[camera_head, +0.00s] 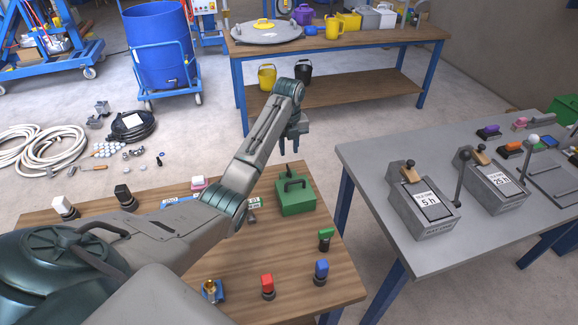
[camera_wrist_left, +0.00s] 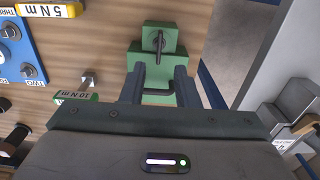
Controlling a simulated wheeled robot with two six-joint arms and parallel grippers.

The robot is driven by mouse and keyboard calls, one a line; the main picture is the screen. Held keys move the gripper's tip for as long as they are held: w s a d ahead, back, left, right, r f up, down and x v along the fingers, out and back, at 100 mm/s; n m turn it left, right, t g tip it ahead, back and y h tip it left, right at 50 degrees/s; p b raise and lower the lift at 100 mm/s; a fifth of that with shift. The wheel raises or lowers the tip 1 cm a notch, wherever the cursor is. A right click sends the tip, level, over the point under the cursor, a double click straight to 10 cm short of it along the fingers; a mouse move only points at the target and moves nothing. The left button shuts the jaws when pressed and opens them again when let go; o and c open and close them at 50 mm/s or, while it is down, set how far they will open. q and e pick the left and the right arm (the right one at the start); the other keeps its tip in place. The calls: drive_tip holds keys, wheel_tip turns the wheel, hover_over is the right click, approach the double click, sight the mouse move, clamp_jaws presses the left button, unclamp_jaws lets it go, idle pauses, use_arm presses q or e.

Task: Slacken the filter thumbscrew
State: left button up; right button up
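A green block (camera_head: 296,198) with a dark bar handle stands near the right edge of the wooden table. In the left wrist view the green block (camera_wrist_left: 175,35) carries a grey wing-shaped knob (camera_wrist_left: 158,43), which may be the filter thumbscrew; no label confirms it. A dark bar handle (camera_wrist_left: 158,98) lies lower on the block. My left gripper (camera_head: 290,146) is above and behind the block in the head view. Its fingers (camera_wrist_left: 160,76) are apart, with the block showing between them; contact cannot be told. My right gripper is not in view.
The wooden table (camera_head: 225,265) also holds red (camera_head: 267,285), blue (camera_head: 321,271) and green (camera_head: 326,238) knobs and a brass fitting (camera_head: 211,290). A grey table (camera_head: 375,215) with lever boxes stands right, across a gap.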

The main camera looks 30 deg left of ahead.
sight(289, 169)
use_arm(q)
wheel_tip(289, 169, down, 7)
drive_tip(key=shift+s+f+p, duration=0.1)
drive_tip(key=shift+s+p, duration=0.05)
drive_tip(key=shift+p, duration=0.75)
drive_tip(key=shift+d+f, duration=0.1)
drive_tip(key=shift+f, duration=0.45)
clamp_jaws()
